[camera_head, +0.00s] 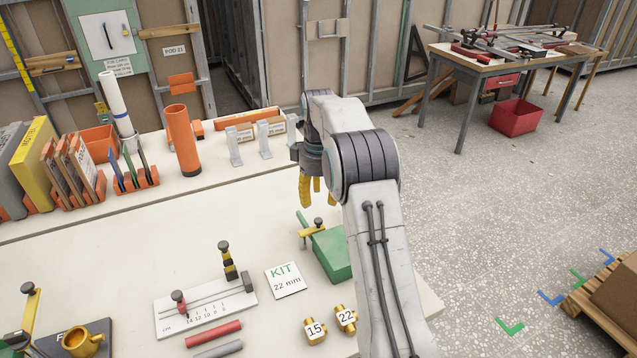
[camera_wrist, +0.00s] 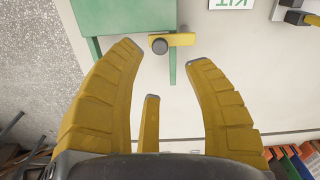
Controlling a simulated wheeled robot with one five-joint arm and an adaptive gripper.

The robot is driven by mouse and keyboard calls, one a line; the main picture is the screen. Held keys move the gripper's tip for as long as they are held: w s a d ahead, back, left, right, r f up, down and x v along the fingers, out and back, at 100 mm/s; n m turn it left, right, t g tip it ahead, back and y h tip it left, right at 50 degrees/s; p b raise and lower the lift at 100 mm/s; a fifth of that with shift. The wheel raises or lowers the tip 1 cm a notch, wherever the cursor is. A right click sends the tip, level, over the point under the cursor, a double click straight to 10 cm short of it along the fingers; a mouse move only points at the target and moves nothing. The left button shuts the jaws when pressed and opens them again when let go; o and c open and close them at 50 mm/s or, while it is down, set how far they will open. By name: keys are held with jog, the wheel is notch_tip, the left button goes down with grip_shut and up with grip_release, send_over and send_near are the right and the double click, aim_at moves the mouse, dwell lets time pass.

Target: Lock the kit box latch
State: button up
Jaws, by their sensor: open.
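The green kit box (camera_head: 333,255) stands on the white bench, partly hidden behind my arm. Its latch (camera_head: 312,231) is a yellow bar with a dark round knob. In the wrist view, the latch bar (camera_wrist: 182,40) lies sideways from the knob (camera_wrist: 159,45) at the box's edge and crosses a thin green strip (camera_wrist: 172,66). The green box (camera_wrist: 115,17) fills the upper left there. My gripper (camera_wrist: 165,57) has its yellow fingers spread, with the knob between and slightly beyond the two outer tips. Nothing is held. In the head view, my gripper (camera_head: 311,190) hangs above and behind the latch.
A white card (camera_head: 286,280) reading "KIT 22 mm" lies left of the box. Brass fittings marked 15 (camera_head: 315,331) and 22 (camera_head: 346,319) stand in front. A measuring gauge (camera_head: 205,304) is further left. An orange tube (camera_head: 183,140) stands behind. The bench middle is clear.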

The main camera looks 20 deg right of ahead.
jog(key=shift+r, duration=2.1)
notch_tip(320, 180, down, 8)
jog(key=s+m, duration=0.1)
jog(key=m, duration=0.2)
jog(key=shift+m+g, duration=0.4)
jog(key=shift+m, duration=0.3)
jog(key=s, duration=0.2)
jog(key=s+a, duration=0.1)
jog(key=s, duration=0.2)
jog(key=s+a, duration=0.1)
jog(key=s, duration=0.1)
jog(key=shift+s+a+f, duration=0.1)
jog(key=shift+s+f, duration=0.1)
jog(key=shift+f, duration=0.2)
jog(key=s+a+r+n+t, duration=0.1)
jog(key=s+a+r, duration=0.3)
jog(key=s, duration=0.8)
jog(key=s+a+r+t, duration=0.3)
jog(key=s+a+r, duration=0.2)
jog(key=s+r, duration=0.3)
jog(key=shift+s+a+n+t, duration=0.15)
jog(key=shift+s+n+t, duration=0.25)
jog(key=shift+s, duration=1.9)
